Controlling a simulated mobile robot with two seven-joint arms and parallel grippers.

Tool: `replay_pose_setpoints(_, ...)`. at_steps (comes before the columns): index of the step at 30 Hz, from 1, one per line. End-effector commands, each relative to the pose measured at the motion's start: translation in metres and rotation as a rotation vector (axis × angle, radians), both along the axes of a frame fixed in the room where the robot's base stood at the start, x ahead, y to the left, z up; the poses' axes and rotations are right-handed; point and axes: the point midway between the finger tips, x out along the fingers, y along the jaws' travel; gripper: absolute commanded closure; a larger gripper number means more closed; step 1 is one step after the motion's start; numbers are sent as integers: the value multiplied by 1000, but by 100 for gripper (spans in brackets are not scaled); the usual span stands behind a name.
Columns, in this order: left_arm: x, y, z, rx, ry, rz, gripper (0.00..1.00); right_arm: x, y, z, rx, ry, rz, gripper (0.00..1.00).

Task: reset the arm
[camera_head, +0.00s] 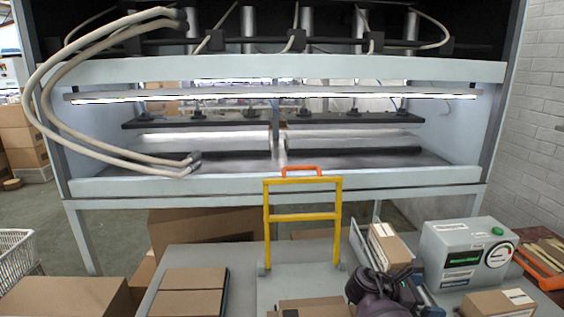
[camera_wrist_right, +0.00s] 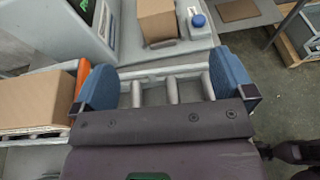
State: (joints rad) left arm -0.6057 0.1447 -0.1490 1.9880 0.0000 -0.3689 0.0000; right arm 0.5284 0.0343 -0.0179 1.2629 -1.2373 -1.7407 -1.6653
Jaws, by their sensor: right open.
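My right arm (camera_head: 380,292) shows at the bottom right of the head view, low in front of the grey machine with a green button (camera_head: 466,255). In the right wrist view my right gripper (camera_wrist_right: 163,78) has its two blue fingers wide apart. Nothing is held between them; grey rollers or bars (camera_wrist_right: 172,92) show beyond the gap. Its exact fingertips are hard to make out in the head view. My left arm and gripper are not in view.
The large press (camera_head: 280,185) spans the back, with pale hoses (camera_head: 95,60) at left. A yellow frame with an orange handle (camera_head: 302,214) stands before it. Cardboard boxes (camera_head: 190,290) lie at left of the table, and another box (camera_head: 388,244) lies close beside my right arm.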

Motion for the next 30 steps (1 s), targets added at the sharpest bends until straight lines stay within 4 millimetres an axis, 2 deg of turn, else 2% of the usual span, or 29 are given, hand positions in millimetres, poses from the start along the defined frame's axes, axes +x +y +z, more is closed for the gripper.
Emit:
replay_pose_setpoints(1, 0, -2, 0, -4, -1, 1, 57, 0, -19, 6, -31, -5, -15, 0)
replay_pose_setpoints(5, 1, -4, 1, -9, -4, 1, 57, -1, -68, 25, -112, -19, -56, 0)
replay_pose_setpoints(9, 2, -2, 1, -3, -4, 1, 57, -6, -133, 57, -226, -38, -113, 0)
replay_pose_setpoints(12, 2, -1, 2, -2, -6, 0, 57, -12, -173, 82, -300, -50, -150, 0)
replay_pose_setpoints(18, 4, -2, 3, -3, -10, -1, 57, -23, -229, 124, -410, -69, -204, 0)
replay_pose_setpoints(25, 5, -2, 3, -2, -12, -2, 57, -38, -275, 168, -511, -86, -255, 0)
replay_pose_setpoints(27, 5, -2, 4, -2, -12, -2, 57, -40, -274, 144, -479, -116, -190, 0)
replay_pose_setpoints(30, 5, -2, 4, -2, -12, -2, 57, -43, -277, 121, -438, -171, -112, 0)
